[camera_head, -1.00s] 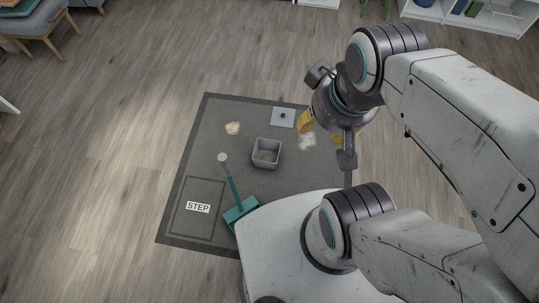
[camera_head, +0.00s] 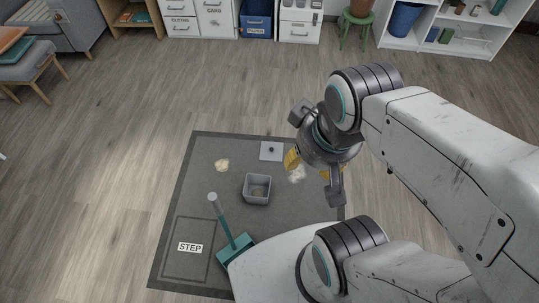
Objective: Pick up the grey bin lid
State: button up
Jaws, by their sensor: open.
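The grey bin lid (camera_head: 271,151) is a flat light-grey square with a small dark knob in its middle. It lies on the dark mat (camera_head: 228,210) near the mat's far edge. The open grey bin (camera_head: 257,188) stands on the mat nearer to me, apart from the lid. My gripper (camera_head: 312,168) is open, with yellow finger pads spread apart. In the picture it is just to the right of the lid, and it appears to be above the mat. I see no thing held in it.
A teal brush with a long handle (camera_head: 235,248) stands near my base. A pale crumpled scrap (camera_head: 222,165) lies left of the lid, and another pale pile (camera_head: 297,174) shows beneath my gripper. Marked drawers, a blue paper bin (camera_head: 256,22) and shelves line the far wall.

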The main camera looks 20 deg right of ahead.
aim_at(270, 150)
jog(key=l+u, duration=0.5)
jog(key=i+l+u, duration=0.1)
jog(key=l+u, duration=0.8)
jog(key=k+l+u, duration=0.1)
jog(key=l+u, duration=0.35)
jog(key=k+l+u, duration=0.15)
jog(key=l+u, duration=0.25)
jog(key=i+l+u, duration=0.1)
jog(key=l+u, duration=1.1)
jog(key=l, duration=0.15)
jog(key=l+u, duration=0.4)
